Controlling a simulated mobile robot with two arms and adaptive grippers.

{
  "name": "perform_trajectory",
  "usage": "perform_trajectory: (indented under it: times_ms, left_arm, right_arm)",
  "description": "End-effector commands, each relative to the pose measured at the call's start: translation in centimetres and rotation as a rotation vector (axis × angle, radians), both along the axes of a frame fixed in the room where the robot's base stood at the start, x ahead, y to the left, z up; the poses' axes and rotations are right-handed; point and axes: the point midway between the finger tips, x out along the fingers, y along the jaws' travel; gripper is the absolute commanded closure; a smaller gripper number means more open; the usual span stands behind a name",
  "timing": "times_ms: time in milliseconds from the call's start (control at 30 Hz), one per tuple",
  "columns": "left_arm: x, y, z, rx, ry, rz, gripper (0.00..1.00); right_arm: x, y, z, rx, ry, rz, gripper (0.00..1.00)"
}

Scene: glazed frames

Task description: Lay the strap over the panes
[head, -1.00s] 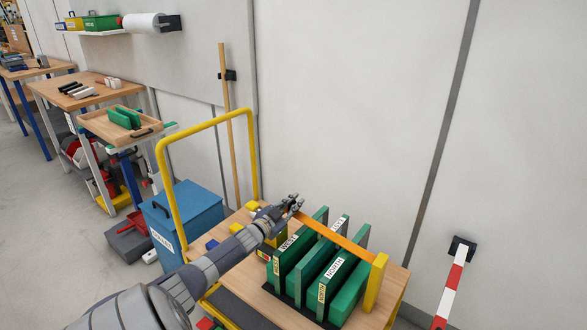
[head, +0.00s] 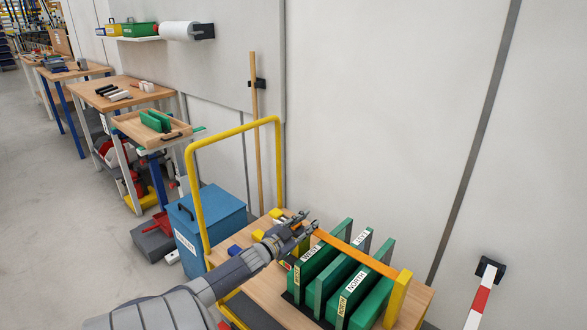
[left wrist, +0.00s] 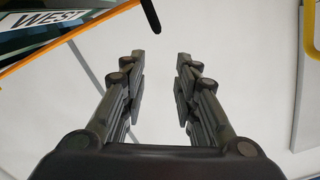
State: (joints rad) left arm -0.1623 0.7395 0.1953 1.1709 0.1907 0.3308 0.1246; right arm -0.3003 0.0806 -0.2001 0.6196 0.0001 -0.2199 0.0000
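Green panes (head: 366,290) stand in slots on the wooden-topped cart, with labels reading WEST and NORTH; a farther label is too small to read. An orange strap (head: 350,247) runs across above them, from near my left gripper to a yellow post (head: 398,298) at the right end. My left gripper (head: 312,222) is at the strap's left end. In the left wrist view, the gripper (left wrist: 169,58) is open with nothing between its fingers. The strap (left wrist: 75,36) passes at the upper left there, apart from the fingers, beside the WEST label. My right gripper is out of view.
The cart's yellow handle (head: 192,190) rises left of the panes, and a blue bin (head: 213,222) stands beyond it. The wall is close behind. A red-and-white barrier (head: 481,297) is at the right. Workbenches (head: 132,92) stand at the far left.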

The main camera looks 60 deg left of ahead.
Motion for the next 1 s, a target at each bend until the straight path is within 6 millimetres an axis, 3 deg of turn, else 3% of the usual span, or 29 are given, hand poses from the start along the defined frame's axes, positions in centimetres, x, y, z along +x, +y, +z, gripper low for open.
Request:
perform_trajectory:
  times_ms: [200,400,1000]
  left_arm:
    - [-3.4,-0.8,0.0,-0.001,0.004,0.001,0.72]
    - [-5.3,-1.2,0.2,0.001,0.002,0.001,0.72]
    - [-5.8,-1.3,0.2,0.001,0.002,0.002,0.72]
  right_arm:
    - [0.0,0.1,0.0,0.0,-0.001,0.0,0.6]
    - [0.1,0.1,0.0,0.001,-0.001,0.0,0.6]
    - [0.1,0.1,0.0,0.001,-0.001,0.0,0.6]
